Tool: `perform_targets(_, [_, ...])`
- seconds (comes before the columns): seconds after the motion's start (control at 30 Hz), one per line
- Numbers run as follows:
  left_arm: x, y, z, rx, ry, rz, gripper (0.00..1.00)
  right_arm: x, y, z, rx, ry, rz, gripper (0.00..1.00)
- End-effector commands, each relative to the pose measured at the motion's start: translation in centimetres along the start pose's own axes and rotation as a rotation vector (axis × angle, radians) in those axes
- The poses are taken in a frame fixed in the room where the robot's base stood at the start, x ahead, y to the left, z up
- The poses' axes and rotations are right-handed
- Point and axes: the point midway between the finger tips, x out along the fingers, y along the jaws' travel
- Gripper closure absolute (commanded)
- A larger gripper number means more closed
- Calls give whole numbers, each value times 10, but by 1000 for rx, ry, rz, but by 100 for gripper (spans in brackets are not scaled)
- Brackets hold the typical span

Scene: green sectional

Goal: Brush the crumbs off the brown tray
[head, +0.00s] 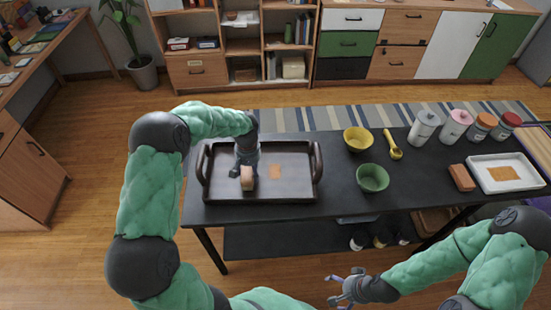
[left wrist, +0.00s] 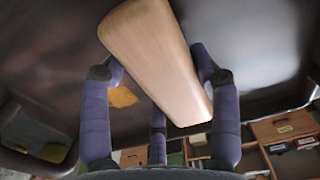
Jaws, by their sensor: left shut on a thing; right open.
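The brown tray (head: 300,188), with a handle at each end, lies on the left part of the dark table. An orange-brown patch of crumbs (head: 275,172) lies in it, right of its middle; the patch also shows in the left wrist view (left wrist: 122,96). My left gripper (head: 246,172) points down over the tray and is shut on a light wooden block-shaped brush (left wrist: 155,55). The brush is left of the crumbs. Its underside is hidden, and I cannot tell whether it touches the tray. My right gripper (head: 345,287) is open and empty in front of the table.
On the table (head: 330,200) are a yellow bowl (head: 357,139), green bowl (head: 372,178), yellow spoon (head: 394,148), several lidded jars (head: 456,126), a reddish-brown block (head: 461,178) and a white tray (head: 485,161) with an orange-brown patch. Bare tabletop lies between the brown tray and bowls.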

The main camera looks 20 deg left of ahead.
Motion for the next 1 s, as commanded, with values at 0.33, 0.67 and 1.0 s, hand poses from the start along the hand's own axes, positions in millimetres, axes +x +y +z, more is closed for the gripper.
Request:
perform_targets(0.33, [-48,-1,-5,2,5,2,74,-26,-9,0,-1,2,0,0])
perform_targets(0.67, [-77,-2,-8,4,6,1,74,-44,-16,1,-1,2,0,0])
perform_targets(1.0, [-81,-2,-8,5,5,1,74,-46,-17,1,-1,2,0,0])
